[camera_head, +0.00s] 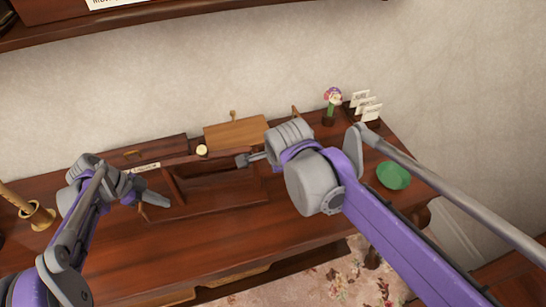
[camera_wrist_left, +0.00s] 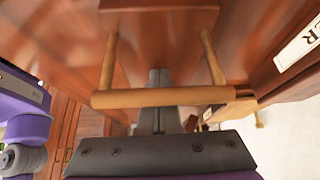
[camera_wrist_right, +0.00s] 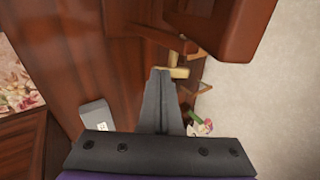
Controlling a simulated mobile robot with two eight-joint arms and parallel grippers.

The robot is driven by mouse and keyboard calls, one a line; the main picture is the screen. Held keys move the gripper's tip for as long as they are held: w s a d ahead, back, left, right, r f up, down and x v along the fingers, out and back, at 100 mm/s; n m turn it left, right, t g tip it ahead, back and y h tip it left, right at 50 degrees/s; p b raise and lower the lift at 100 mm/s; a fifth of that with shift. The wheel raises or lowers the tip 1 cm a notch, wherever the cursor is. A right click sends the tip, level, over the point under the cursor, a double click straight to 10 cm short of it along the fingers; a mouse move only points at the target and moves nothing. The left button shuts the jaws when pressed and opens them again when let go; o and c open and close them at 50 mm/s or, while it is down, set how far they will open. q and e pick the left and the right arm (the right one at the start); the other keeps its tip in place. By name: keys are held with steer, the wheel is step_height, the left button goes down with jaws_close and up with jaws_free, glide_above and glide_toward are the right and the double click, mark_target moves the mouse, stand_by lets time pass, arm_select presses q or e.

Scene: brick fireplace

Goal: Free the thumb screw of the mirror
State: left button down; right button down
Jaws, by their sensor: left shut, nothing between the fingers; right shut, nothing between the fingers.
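What seems to be the mirror, a dark wooden frame (camera_head: 208,207), stands tilted at the middle of the desk. My left gripper (camera_head: 166,203) is shut and empty at its left lower corner. In the left wrist view, its fingers (camera_wrist_left: 158,75) reach past a wooden U-shaped handle (camera_wrist_left: 165,97); the bar crosses in front of them. My right gripper (camera_head: 241,160) is shut and empty at the frame's right side. In the right wrist view, a tan T-shaped piece (camera_wrist_right: 179,72), perhaps the thumb screw, shows just beyond its fingertips (camera_wrist_right: 158,72). I cannot tell whether they touch.
The desk (camera_head: 200,240) carries a brass candlestick (camera_head: 38,214) at left. A green bowl (camera_head: 393,176), a flower in a pot (camera_head: 330,105) and cards in a holder (camera_head: 366,105) stand at right. A wooden box (camera_head: 237,134) sits behind the frame. The desk's front strip is clear.

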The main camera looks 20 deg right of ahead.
arm_select(q)
steer(key=shift+f, duration=0.1)
arm_select(e)
steer(key=shift+s+f+t, duration=0.2)
steer(key=shift+f+t, duration=0.15)
steer(key=shift+t, duration=0.55)
step_height(320, 180, down, 3)
steer(key=t, duration=0.4)
steer(key=shift+s+r, duration=0.1)
steer(key=shift+r, duration=0.05)
steer(key=shift+f, duration=0.3)
stand_by(0.4)
steer(key=shift+r, duration=0.15)
steer(key=shift+r, duration=0.7)
steer(key=s+a, duration=0.1)
steer(key=s, duration=1.3)
